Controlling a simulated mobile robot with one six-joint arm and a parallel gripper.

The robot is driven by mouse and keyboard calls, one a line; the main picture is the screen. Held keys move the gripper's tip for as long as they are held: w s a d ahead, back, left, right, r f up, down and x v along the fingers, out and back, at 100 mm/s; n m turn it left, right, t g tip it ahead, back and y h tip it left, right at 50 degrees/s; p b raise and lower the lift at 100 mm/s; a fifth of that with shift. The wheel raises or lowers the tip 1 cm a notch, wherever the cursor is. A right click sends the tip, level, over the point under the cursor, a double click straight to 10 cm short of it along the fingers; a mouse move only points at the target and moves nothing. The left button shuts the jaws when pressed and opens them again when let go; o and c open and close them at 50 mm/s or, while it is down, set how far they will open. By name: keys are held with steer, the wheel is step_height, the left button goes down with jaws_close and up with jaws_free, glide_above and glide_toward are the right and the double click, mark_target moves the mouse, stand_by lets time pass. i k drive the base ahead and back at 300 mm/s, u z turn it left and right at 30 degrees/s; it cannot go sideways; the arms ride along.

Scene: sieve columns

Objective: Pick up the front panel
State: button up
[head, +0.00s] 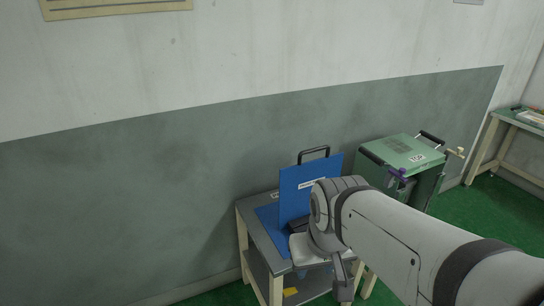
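A blue panel (295,194) with a black handle on its top edge and a white label stands upright on a small table (251,229) against the wall. It looks like the front panel, but its label is too small to read. My arm crosses from the lower right and covers the panel's lower right part. My gripper (342,284) hangs at the arm's end in front of the table, mostly hidden by my wrist. I cannot tell whether its fingers are open or shut, or whether it touches anything.
A blue mat or sheet (268,215) lies on the table by the panel. A green machine (408,155) with black handles and a purple knob stands to the right. Another bench (508,117) is at the far right. Green floor (500,205) is open between them.

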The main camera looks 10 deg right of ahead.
mark_target(297, 182)
steer(key=z, duration=0.05)
steer(key=i, duration=0.9)
steer(key=z, duration=0.6)
